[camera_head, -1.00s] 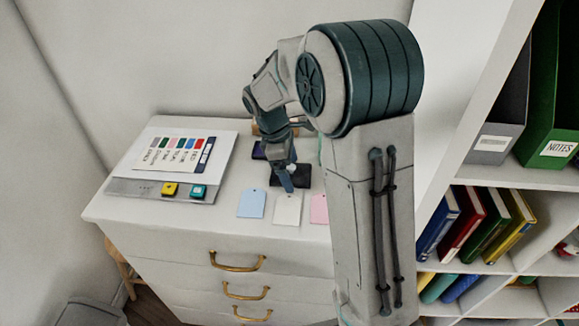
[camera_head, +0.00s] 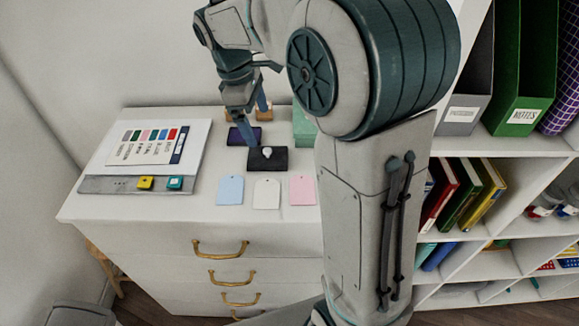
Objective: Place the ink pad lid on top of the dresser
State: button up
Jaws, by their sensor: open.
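The dresser (camera_head: 230,221) is white with brass handles. On its top lies a black rectangular piece (camera_head: 279,160) with a small white knob-like mark; I cannot tell whether it is the ink pad lid alone or a lid on a pad. A dark purple pad (camera_head: 236,138) lies just behind it to the left. My gripper (camera_head: 254,123) points down above and behind the black piece, fingers apart, with nothing visible between them. One finger overlaps the purple pad in the picture. My arm hides part of the dresser top's right side.
Blue (camera_head: 230,191), white (camera_head: 267,194) and pink (camera_head: 302,191) tags lie in front of the black piece. A colour chart board (camera_head: 145,150) with yellow and teal blocks lies at left. A green box (camera_head: 304,128) stands behind. Shelves with books (camera_head: 462,195) stand at right.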

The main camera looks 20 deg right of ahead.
jog(key=s+d+f+m+t+y, duration=0.1)
jog(key=s+d+f+m, duration=0.1)
jog(key=s+m, duration=0.4)
jog(key=s+d+f+m+t+y, duration=0.1)
jog(key=s+m, duration=0.5)
jog(key=s, duration=0.7)
jog(key=shift+s+d+f+m+t+y, duration=0.2)
jog(key=shift+d+f+m+t+y, duration=0.1)
jog(key=shift+d+f+t, duration=0.4)
